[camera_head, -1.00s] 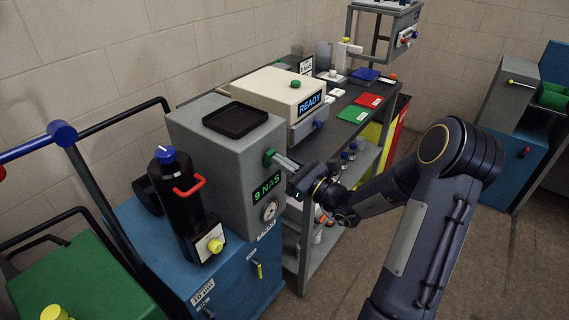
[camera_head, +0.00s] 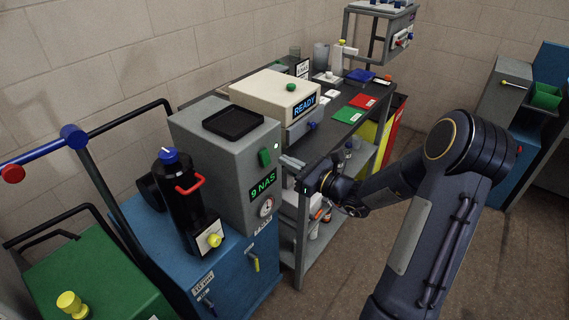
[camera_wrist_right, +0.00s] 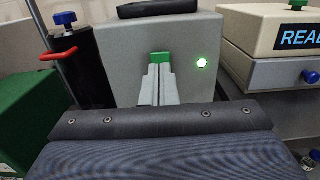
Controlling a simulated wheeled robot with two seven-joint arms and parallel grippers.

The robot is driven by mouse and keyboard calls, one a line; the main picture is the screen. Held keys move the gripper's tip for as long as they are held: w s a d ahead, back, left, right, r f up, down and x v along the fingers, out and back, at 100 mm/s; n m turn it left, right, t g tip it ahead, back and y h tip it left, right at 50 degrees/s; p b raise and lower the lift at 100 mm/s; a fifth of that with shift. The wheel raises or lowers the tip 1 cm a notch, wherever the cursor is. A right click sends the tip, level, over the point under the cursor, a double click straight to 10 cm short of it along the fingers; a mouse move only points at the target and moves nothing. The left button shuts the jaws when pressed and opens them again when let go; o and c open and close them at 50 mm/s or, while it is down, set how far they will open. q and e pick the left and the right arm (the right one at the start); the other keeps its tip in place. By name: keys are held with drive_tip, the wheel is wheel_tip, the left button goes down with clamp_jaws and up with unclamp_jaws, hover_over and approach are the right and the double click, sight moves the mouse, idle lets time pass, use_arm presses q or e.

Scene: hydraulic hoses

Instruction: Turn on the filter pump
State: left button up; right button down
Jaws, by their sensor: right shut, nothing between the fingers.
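The grey filter pump unit (camera_head: 228,160) stands on a blue cabinet, its front showing a green "9 NAS" readout (camera_head: 263,185) and a round gauge (camera_head: 266,207). A green switch (camera_head: 264,157) is on its front, and a small lamp (camera_head: 277,146) beside it is lit. My right gripper (camera_head: 284,160) is shut and empty, a little apart from the switch in the head view. It also shows in the right wrist view (camera_wrist_right: 160,70). My left gripper is not in view.
A black filter canister (camera_head: 182,200) with a red handle stands left of the unit. A cream box reading "READY" (camera_head: 275,92) sits on the bench to the right. A cart handle (camera_head: 73,137) is at the left. Open floor (camera_head: 340,262) lies in front.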

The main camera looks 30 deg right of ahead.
drive_tip(key=r+b+v, duration=0.1)
drive_tip(key=r+v, duration=0.1)
drive_tip(key=v, duration=0.6)
drive_tip(key=shift+s+d, duration=0.3)
drive_tip(key=shift+s, duration=0.05)
drive_tip(key=shift+r, duration=0.1)
drive_tip(key=s+a+r+n+g+y, duration=0.1)
drive_tip(key=s+a+n+g+y, duration=0.1)
drive_tip(key=s+a+n+g, duration=0.4)
drive_tip(key=s+a+r+n+g+y, duration=0.1)
drive_tip(key=s+a+n+g+y, duration=0.15)
drive_tip(key=a+n, duration=0.7)
drive_tip(key=s+a+f+n+g+h, duration=0.1)
drive_tip(key=s+f+n+h, duration=0.3)
drive_tip(key=s+n+h, duration=0.4)
drive_tip(key=s+n+g, duration=0.1)
drive_tip(key=s+n, duration=0.3)
drive_tip(key=n, duration=0.2)
drive_tip(key=shift+g, duration=0.35)
